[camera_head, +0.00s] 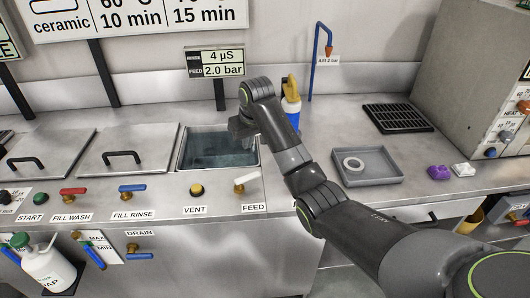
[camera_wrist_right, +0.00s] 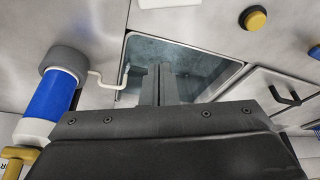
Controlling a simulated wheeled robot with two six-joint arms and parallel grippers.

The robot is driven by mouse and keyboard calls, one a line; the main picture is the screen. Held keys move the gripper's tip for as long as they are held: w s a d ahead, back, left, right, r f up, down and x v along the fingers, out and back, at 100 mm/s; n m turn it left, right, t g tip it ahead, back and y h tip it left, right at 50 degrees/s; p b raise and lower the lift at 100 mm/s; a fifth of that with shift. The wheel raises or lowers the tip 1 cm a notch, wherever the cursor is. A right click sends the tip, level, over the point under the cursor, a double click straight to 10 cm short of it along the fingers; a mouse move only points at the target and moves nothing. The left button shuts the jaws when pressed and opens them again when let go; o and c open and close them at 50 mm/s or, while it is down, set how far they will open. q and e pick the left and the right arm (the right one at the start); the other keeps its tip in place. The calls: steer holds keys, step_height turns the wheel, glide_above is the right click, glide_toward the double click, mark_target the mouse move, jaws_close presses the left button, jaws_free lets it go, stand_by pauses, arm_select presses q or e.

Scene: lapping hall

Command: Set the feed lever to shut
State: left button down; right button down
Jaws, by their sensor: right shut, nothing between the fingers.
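The feed lever (camera_head: 247,181) sits on the bench front in the head view, above the FEED label (camera_head: 254,207). It has a white handle on a brass body. The handle points right and slightly up in the picture. My right gripper (camera_head: 240,130) is over the open water tank, behind the lever and apart from it. Its fingers (camera_wrist_right: 159,85) are shut and empty in the wrist view, pointing across the tank. A white piece at the top edge of the wrist view is cut off; I cannot tell whether it is the lever. My left gripper is out of view.
The open tank (camera_head: 181,160) holds water. The yellow VENT button (camera_head: 196,190) is left of the lever. A grey tray (camera_head: 388,178) lies right.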

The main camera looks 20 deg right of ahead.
mark_target(248, 178)
steer(key=x, duration=0.9)
steer(key=shift+a+f, duration=0.1)
steer(key=shift+f, duration=0.2)
steer(key=shift+s+p, duration=0.65)
steer(key=shift+s, duration=0.45)
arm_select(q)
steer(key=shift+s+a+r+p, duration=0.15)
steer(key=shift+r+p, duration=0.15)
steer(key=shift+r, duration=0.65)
arm_select(e)
steer(key=shift+s+d, duration=0.3)
steer(key=shift+s, duration=0.55)
